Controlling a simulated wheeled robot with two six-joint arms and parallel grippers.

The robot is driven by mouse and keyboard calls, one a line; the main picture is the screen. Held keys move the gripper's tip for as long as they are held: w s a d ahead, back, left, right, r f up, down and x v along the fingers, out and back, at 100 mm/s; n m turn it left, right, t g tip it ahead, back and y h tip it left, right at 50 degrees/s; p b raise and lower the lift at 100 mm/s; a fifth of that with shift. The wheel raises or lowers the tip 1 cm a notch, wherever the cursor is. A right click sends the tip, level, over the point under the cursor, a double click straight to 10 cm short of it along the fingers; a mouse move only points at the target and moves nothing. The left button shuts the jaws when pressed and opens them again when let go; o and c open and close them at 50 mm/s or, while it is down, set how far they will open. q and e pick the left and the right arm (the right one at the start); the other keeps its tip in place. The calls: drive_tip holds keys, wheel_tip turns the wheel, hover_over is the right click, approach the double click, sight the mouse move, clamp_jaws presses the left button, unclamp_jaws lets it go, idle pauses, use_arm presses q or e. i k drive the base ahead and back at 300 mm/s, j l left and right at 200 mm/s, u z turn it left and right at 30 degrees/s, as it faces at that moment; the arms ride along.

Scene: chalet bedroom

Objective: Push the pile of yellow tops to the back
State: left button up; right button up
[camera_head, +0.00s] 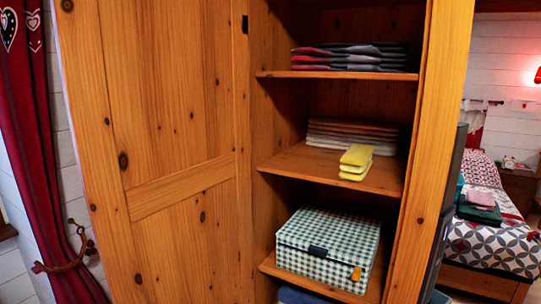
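The pile of yellow tops (355,162) lies on the middle shelf (320,165) of the open wooden wardrobe. The pile sits toward the front right part of that shelf, in front of a wider stack of white and brown folded cloths (350,135). Its front end is near the shelf's front edge. Neither of my grippers shows in the head view.
An upper shelf (335,75) holds folded red, grey and dark clothes (355,57). Below, a green checked box (328,248) fills much of a shelf. A wooden door (165,140) stands at the left, and the wardrobe's side post (432,150) borders the right. The middle shelf's front left is bare.

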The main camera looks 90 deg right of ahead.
sight(356, 162)
drive_tip(key=z, duration=1.9)
drive_tip(key=k+z, duration=0.1)
drive_tip(key=z, duration=1.35)
drive_tip(key=k+j, duration=0.05)
